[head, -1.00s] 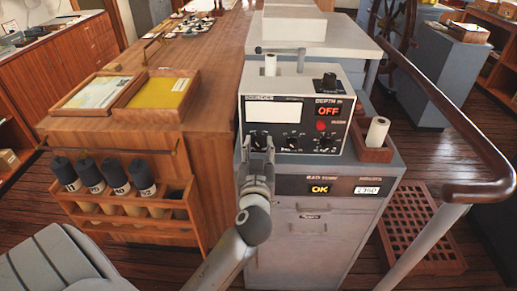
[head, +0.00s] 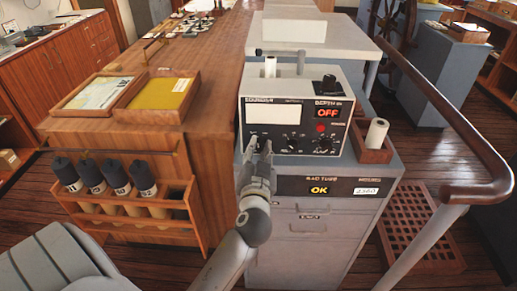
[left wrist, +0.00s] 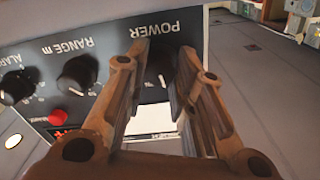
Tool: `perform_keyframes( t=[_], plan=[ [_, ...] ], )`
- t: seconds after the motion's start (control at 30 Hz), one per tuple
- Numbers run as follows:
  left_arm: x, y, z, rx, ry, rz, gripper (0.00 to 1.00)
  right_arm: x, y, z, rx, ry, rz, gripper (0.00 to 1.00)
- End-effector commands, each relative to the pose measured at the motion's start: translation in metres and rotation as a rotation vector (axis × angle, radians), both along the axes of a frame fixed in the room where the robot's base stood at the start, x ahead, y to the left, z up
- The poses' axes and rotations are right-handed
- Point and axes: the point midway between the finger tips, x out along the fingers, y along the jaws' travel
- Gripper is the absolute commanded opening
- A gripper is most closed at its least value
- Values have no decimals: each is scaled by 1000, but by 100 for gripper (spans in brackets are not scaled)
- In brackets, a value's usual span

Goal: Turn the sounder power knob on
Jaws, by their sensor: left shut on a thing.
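The sounder (head: 292,90) is a grey box with a black front panel and a white screen, standing on a grey cabinet. Its small display (head: 327,111) reads OFF in red. The power knob (left wrist: 159,72) is black and sits under the POWER label, which appears upside down in the left wrist view. My left gripper (head: 259,148) is at the panel's lower left, its two fingers shut on the power knob, one on each side. The fingers hide part of the knob. My right gripper is not in view.
Other black knobs, range (left wrist: 78,74) and alarm (left wrist: 17,86), and a red button (head: 320,127) are beside it. A paper roll in a wooden tray (head: 370,155) stands right. A wooden rack (head: 128,215) is left, a curved handrail (head: 455,118) right.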

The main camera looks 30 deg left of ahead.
Motion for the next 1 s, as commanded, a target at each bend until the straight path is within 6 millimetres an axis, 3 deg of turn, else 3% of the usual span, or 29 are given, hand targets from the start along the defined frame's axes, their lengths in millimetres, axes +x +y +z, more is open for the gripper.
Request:
perform_keyframes(
  t=[0.5,1.0],
  plan=[
    [0,0,1,395,244,0,0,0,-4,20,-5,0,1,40],
    [0,0,0,579,356,-1,0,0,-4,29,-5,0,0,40]
  ],
)
